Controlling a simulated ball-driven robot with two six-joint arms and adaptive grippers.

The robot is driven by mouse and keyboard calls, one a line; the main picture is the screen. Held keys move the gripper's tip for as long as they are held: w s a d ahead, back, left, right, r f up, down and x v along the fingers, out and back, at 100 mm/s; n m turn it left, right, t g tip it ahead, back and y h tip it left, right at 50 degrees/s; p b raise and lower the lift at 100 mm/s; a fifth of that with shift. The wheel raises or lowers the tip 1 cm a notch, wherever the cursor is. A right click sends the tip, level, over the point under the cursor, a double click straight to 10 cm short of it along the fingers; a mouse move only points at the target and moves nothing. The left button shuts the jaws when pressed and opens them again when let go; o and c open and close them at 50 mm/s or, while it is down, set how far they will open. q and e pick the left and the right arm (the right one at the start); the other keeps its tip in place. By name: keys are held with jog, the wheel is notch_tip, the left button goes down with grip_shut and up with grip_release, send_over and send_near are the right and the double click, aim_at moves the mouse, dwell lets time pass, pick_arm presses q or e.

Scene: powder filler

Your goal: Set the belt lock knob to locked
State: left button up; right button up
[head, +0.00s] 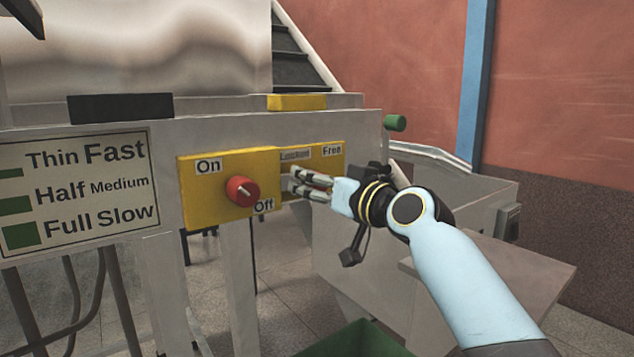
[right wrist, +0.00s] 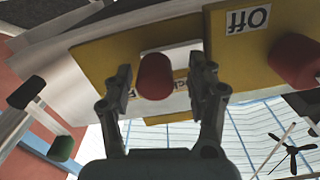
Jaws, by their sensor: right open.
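The belt lock knob (right wrist: 156,77) is red and sits on a yellow panel (right wrist: 95,55), between the spread fingers of my right gripper (right wrist: 161,80) in the right wrist view. I see a gap on each side of it; its pointer setting cannot be read. In the head view the yellow panel with the "Locked" and "Free" labels (head: 331,152) is partly covered by my right gripper (head: 308,184), which hides the knob. The right gripper is open and holds nothing. My left gripper is not in view.
A red On/Off knob (head: 242,191) stands close left of my right gripper on its own yellow plate (head: 200,212). A green-tipped lever (head: 395,123) sticks out above right. A speed chart (head: 80,190) is at left. A green bin (head: 355,342) stands below.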

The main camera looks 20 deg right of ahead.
jog(key=v, duration=1.2)
